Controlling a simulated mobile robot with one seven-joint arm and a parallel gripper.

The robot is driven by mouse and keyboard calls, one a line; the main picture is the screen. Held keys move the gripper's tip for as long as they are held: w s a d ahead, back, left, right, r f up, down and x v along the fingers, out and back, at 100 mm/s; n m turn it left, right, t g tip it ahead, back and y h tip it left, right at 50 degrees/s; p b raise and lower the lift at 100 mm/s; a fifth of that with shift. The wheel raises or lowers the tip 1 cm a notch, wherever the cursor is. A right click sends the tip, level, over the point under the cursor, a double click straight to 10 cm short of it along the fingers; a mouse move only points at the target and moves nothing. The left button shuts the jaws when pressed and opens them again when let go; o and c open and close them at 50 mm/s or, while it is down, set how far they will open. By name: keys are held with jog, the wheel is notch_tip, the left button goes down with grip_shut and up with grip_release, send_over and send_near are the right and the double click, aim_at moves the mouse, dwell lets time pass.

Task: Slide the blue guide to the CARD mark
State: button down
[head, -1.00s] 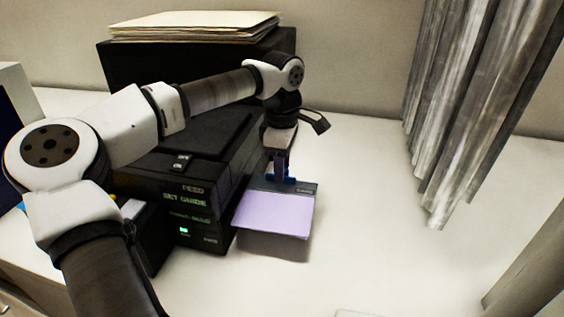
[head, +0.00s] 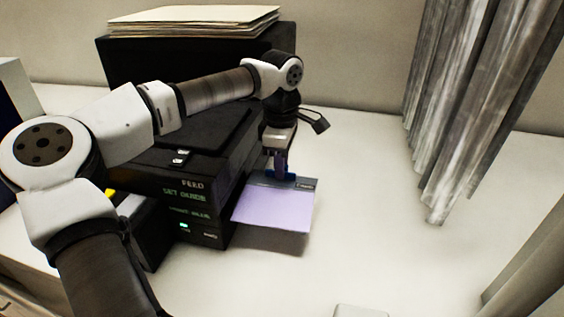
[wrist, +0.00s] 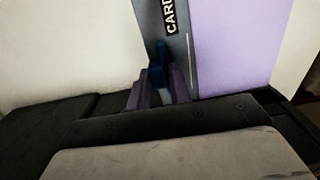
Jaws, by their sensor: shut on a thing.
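The blue guide (head: 281,174) sits on the dark rail strip (head: 304,184) at the back of a lilac tray (head: 272,209) that sticks out from the black machine. In the wrist view the blue guide (wrist: 156,66) stands between my gripper's fingers. The white word CARD (wrist: 170,14) is on the dark strip, a little beyond the guide and toward its right side. My gripper (wrist: 157,88) is shut on the guide; it also shows in the head view (head: 281,164), pointing down at the strip. The guide's lower part is hidden by the fingers.
The black machine (head: 190,195) with green display text stands left of the tray. A stack of paper (head: 195,20) lies on a black box behind. Grey curtains (head: 465,100) hang at the right. The white table (head: 370,210) is clear right of the tray.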

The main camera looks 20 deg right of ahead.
jog(key=shift+s+a+b, duration=0.35)
jog(key=shift+s+a, duration=0.3)
jog(key=shift+s, duration=0.25)
jog(key=shift+s+r, duration=0.1)
jog(key=shift+s, duration=0.05)
jog(key=c, duration=1.4)
grip_release()
notch_tip(320, 180, up, 14)
jog(key=b, duration=0.2)
